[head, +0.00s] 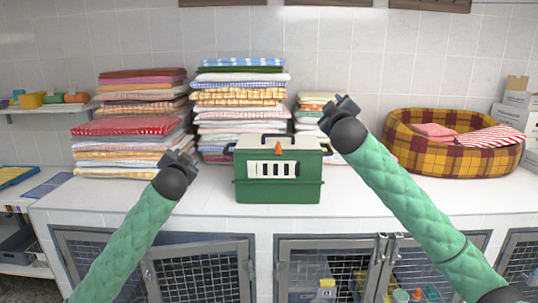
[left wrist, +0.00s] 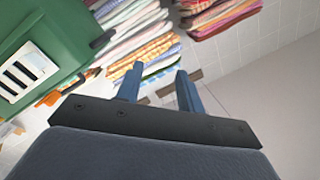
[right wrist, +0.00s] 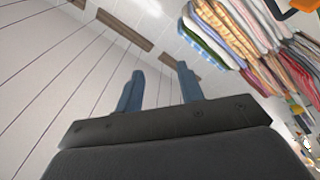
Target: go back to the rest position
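My left gripper (head: 180,160) is raised in front of the counter, left of the green carrier box. In the left wrist view its two fingers (left wrist: 158,85) stand apart with nothing between them. My right gripper (head: 341,106) is raised higher, right of the carrier and in front of a small towel stack. In the right wrist view its fingers (right wrist: 160,88) are apart and empty. Neither gripper touches anything that I can see.
The green carrier (head: 278,190) with a beige lid stands on the white counter (head: 130,196). Tall towel stacks (head: 240,95) stand behind it. A plaid pet bed (head: 450,160) holding towels sits at right. Mesh-door kennels (head: 205,275) are below.

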